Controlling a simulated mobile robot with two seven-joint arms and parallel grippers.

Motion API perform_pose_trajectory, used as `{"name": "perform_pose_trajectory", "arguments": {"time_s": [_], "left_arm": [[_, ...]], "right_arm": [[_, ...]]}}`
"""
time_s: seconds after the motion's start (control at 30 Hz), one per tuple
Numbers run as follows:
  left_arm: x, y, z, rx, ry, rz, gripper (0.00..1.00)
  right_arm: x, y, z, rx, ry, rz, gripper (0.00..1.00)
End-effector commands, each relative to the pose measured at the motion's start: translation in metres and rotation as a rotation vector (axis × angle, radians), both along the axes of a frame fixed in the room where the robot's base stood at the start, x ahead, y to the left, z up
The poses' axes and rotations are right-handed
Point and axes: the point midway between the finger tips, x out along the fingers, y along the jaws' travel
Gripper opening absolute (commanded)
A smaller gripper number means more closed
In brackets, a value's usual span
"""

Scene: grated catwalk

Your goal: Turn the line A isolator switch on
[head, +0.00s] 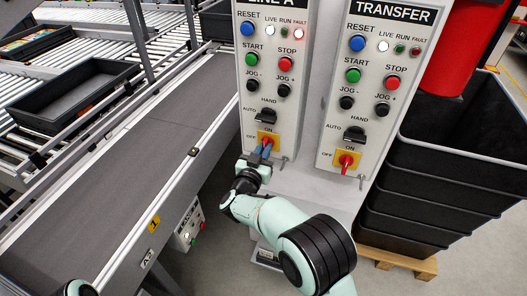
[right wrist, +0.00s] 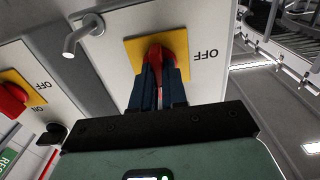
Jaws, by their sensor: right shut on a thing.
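The line A isolator switch is a red handle (head: 267,141) on a yellow plate (head: 275,136) low on the LINE A panel (head: 259,98). ON is printed above the plate and OFF to its left. My right gripper (head: 266,151) reaches it from below, its blue fingers closed on the red handle. In the right wrist view the fingers (right wrist: 161,80) sit either side of the handle (right wrist: 160,54) and hide part of it, so its exact angle is hard to tell. My left gripper is not in view; a bit of my left arm shows at the bottom left.
The TRANSFER panel (head: 363,110) stands to the right with a similar red isolator (head: 346,161). A hook-like metal latch (right wrist: 83,36) is near the gripper. A conveyor belt (head: 130,150) runs along the left; black crates (head: 455,145) are stacked at the right.

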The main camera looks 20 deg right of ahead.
Motion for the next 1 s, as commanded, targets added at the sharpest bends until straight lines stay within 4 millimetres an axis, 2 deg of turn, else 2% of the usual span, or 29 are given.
{"name": "perform_pose_trajectory", "arguments": {"time_s": [0.33,0.37,0.4,0.43,0.77,0.87,1.0], "left_arm": [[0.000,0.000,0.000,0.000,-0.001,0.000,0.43],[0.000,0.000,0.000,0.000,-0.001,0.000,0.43],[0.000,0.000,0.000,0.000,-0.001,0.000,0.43],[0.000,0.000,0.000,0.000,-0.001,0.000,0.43],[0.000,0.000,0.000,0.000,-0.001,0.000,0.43],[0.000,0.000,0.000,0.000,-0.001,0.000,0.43],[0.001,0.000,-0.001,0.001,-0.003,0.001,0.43]], "right_arm": [[0.001,-0.002,0.003,0.004,-0.011,-0.004,0.00],[0.001,-0.002,0.003,0.004,-0.011,-0.004,0.19],[0.001,-0.002,0.003,0.004,-0.010,-0.004,0.32],[0.001,-0.002,0.003,0.003,-0.009,-0.004,0.38],[-0.002,0.001,0.001,0.003,-0.004,-0.001,0.38],[-0.009,0.007,0.001,0.004,-0.004,0.001,0.38],[-0.031,0.022,0.001,0.005,-0.003,0.004,0.38]]}}
